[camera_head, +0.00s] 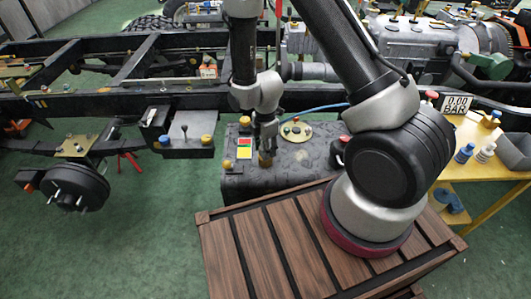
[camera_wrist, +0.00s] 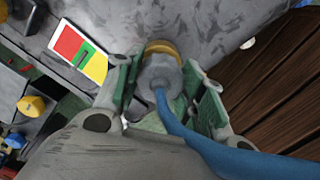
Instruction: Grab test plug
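The test plug (camera_wrist: 160,72) is a grey round body with a yellow ring at its far end, and a blue hose (camera_wrist: 190,137) runs from it to the lower right. The plug's seat is partly hidden.
The grey tank (camera_head: 245,180) carries a red, yellow and green label (camera_head: 244,148) and a round plate (camera_head: 295,131) beside the gripper. A yellow knob (camera_wrist: 31,105) lies left in the wrist view. A wooden slatted platform (camera_head: 260,260) and a yellow table (camera_head: 480,185) are nearby.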

